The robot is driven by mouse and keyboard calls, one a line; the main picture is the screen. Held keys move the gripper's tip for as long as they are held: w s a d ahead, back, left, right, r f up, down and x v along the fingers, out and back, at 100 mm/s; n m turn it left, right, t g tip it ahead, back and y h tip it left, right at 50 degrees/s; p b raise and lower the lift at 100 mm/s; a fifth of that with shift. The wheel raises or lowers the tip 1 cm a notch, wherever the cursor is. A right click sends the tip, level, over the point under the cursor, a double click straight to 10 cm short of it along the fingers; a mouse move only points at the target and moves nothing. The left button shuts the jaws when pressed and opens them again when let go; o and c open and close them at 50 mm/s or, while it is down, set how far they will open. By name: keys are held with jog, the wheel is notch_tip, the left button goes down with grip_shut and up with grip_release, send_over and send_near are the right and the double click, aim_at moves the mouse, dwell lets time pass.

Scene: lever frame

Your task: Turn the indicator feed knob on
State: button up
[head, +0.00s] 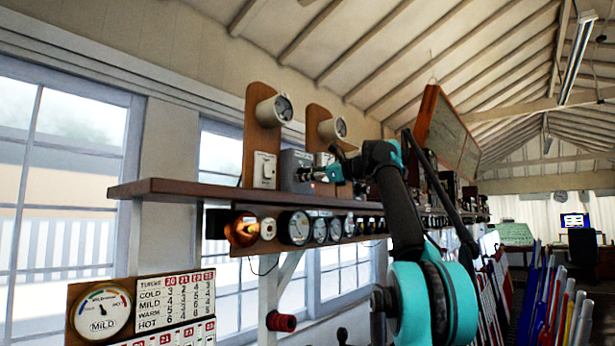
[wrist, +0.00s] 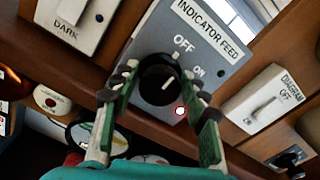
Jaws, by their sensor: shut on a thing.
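The indicator feed box (wrist: 215,60) is a grey plate with OFF and ON marks, seen close in the wrist view. In the head view the grey box (head: 291,160) sits on the shelf. Its black round knob (wrist: 158,72) has a white pointer line on its face, slanting up and right, roughly toward the ON side. My gripper (wrist: 160,88) has its two green-padded fingers on either side of the knob, shut on it. In the head view my gripper (head: 318,174) reaches the front of the box. A small red-ringed lamp (wrist: 180,111) shows below the knob.
A white DARK switch (wrist: 75,15) is on the left and a white DIAGRAM switch (wrist: 268,103) on the right. The wooden shelf (head: 165,189) runs below, with round gauges (head: 293,227) under it. Coloured levers (head: 560,300) stand at the right.

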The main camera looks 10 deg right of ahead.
jog(key=m, duration=0.4)
dwell(0.5)
jog(key=shift+m, duration=3)
jog(key=o, duration=2)
